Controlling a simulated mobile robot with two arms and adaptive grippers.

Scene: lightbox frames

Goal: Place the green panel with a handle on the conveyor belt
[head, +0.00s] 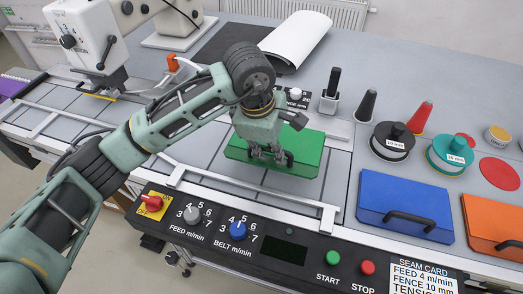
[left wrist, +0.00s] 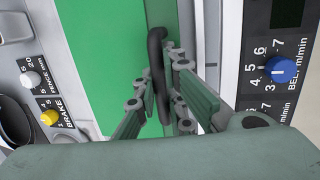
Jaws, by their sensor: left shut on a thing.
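The green panel (head: 307,158) lies flat over the grey belt surface (head: 205,147) in the head view, behind the front rail. I cannot tell whether it rests on the belt or is held just above it. My left gripper (head: 268,157) is over the panel, its fingers down at the panel's dark handle. In the left wrist view, the black handle (left wrist: 156,55) stands between the fingers, and the green panel (left wrist: 95,60) fills the space beyond. The left gripper is shut on the handle. My right gripper is not in view.
A blue panel (head: 385,190) and an orange panel (head: 491,215) with dark handles lie at the right. Spools, cones and red discs stand behind them. A control strip with a belt dial (head: 238,231) runs along the front. A sewing machine head (head: 90,35) stands at the left.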

